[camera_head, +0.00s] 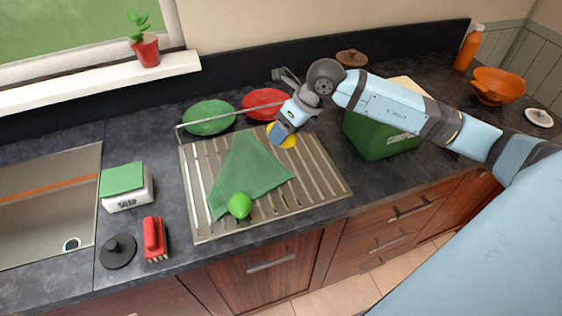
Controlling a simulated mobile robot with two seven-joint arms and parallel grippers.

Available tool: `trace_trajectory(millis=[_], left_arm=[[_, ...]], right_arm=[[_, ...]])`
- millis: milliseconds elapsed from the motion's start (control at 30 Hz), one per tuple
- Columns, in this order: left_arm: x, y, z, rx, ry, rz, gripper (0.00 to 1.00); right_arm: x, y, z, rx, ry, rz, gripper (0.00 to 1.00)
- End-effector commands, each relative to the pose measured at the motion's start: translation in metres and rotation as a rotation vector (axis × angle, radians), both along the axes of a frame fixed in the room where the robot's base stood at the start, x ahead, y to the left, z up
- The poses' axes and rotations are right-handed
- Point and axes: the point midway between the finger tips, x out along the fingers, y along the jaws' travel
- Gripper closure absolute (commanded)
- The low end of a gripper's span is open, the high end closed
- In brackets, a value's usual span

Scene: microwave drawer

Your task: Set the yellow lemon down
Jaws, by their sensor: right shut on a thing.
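The yellow lemon (288,141) shows at the back right of the metal drainboard (325,178), partly hidden by my right gripper (279,134). The right gripper is shut on the lemon; its arm comes in from the right. Whether the lemon touches the drainboard I cannot tell. A green cloth (248,172) lies across the drainboard to the left of the lemon. A green round fruit (239,205) sits at the cloth's front edge. My left gripper is not in view.
A green plate (209,117) and a red plate (265,103) stand behind the drainboard. A green compost bin (372,140) stands to its right. A soap box (128,192), red brush (154,238) and dark sink plug (118,251) are at left. The drainboard's right front is bare.

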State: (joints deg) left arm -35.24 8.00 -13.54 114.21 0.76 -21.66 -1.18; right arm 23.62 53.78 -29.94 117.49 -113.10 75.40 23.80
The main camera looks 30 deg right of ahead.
Motion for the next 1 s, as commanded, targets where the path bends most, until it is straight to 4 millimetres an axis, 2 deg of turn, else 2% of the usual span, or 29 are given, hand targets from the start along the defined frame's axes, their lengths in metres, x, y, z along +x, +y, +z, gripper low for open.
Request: trace_trajectory(millis=[100,300,533,733,1000], left_arm=[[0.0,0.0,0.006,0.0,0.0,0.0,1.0],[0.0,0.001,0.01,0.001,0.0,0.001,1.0],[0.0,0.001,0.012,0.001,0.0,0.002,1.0],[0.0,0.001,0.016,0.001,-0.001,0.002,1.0],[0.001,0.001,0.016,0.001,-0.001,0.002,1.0]], right_arm=[[-0.001,0.0,-0.032,0.001,0.005,-0.001,0.7],[0.0,0.001,-0.067,0.001,0.001,0.001,0.7],[0.0,0.0,-0.084,0.001,0.001,0.001,0.7],[0.0,0.001,-0.114,0.001,0.001,0.001,0.7],[0.0,0.0,-0.119,-0.001,-0.001,0.003,0.7]])
